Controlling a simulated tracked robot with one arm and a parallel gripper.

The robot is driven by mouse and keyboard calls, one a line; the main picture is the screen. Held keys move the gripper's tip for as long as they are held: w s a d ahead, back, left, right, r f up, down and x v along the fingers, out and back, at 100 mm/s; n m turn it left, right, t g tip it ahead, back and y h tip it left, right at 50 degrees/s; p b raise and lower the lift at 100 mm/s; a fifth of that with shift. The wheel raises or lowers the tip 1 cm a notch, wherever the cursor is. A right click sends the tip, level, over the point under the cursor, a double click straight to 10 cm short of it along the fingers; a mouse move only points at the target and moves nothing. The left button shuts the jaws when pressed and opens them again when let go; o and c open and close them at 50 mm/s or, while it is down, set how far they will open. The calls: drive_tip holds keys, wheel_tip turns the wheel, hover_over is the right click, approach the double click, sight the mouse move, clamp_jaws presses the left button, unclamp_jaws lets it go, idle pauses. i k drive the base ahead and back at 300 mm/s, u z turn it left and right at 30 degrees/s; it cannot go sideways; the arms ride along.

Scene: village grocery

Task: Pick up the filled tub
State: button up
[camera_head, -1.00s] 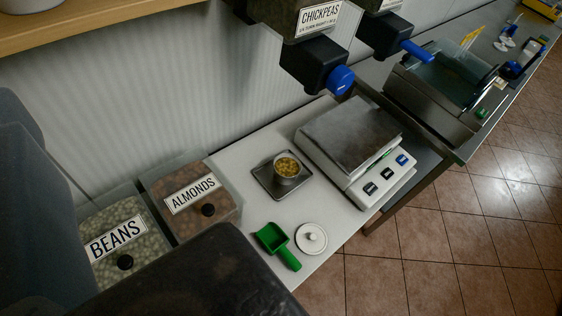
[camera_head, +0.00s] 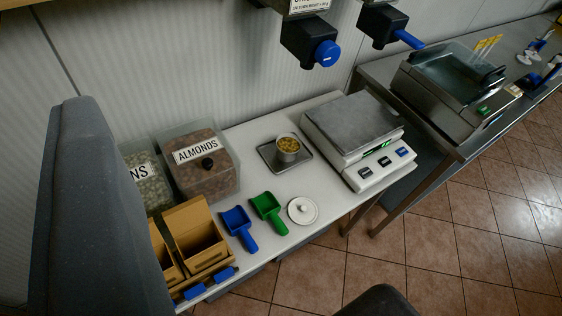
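The filled tub (camera_head: 287,151) is a small round grey cup with yellowish pieces at its top. It stands upright on a dark square tray (camera_head: 266,152) on the white counter, left of the scale. Nothing of mine touches it. A large grey shape at the left edge and a dark rounded shape at the bottom edge are close to the camera and look like parts of me. I cannot make out gripper fingertips or tell whether my gripper is open. A round white lid (camera_head: 302,211) with a knob lies in front of the tray.
A white scale (camera_head: 371,180) stands right of the tub. A dispenser with a blue knob (camera_head: 327,54) hangs above. Green (camera_head: 267,206) and blue (camera_head: 237,222) scoops lie in front. The almonds bin (camera_head: 222,182) and cardboard boxes (camera_head: 186,215) are at left.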

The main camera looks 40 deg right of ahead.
sight(289, 145)
drive_tip(key=z, duration=0.15)
drive_tip(key=i, duration=0.85)
drive_tip(key=u, duration=0.05)
